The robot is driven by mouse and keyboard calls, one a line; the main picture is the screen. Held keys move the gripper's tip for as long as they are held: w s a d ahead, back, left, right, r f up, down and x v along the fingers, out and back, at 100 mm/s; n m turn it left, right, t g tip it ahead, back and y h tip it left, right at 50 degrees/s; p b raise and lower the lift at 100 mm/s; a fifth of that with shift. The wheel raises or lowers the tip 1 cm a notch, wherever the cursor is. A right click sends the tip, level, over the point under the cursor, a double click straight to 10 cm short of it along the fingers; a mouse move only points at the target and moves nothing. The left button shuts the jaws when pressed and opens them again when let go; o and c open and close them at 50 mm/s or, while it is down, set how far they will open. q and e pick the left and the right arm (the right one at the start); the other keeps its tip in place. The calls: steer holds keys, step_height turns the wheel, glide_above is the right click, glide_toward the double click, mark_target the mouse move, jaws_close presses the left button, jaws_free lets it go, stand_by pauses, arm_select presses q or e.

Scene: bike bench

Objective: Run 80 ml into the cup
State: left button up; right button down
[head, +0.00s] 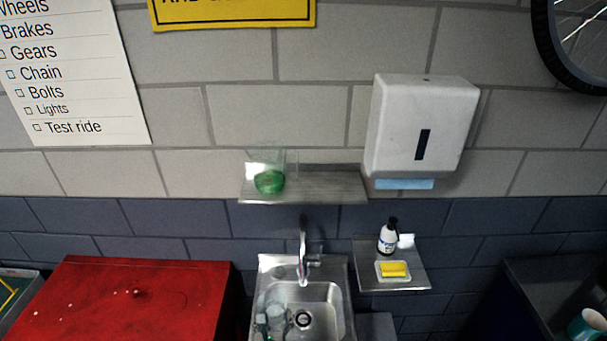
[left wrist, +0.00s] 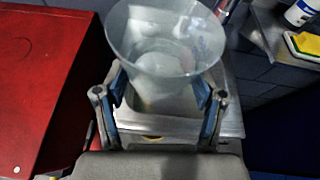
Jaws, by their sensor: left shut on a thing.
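A clear, see-through cup (left wrist: 165,45) fills the upper middle of the left wrist view, its wide mouth toward the camera. My left gripper (left wrist: 158,105) is shut on it, one blue-grey finger on each side. In the head view the gripper (head: 272,322) shows small at the bottom edge, over the left part of the steel sink (head: 328,303). The cup is hard to make out there. The tap (head: 303,247) stands at the back of the sink, with a handle on its right. I see no clear water stream or level in the cup. My right gripper is in neither view.
A wall shelf (head: 330,186) above the tap holds a clear container with something green (head: 269,181). A side shelf (head: 392,284) holds a bottle (head: 388,238) and a yellow sponge (head: 393,269). A red cabinet (head: 140,300) stands left of the sink.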

mark_target(277, 325)
arm_select(q)
steer(key=shift+d+r, duration=0.2)
steer(key=shift+d, duration=0.3)
steer(key=shift+a+f+b, duration=0.1)
steer(key=shift+f+b, duration=1.6)
steer(key=shift+f, duration=0.1)
steer(key=shift+a, duration=0.1)
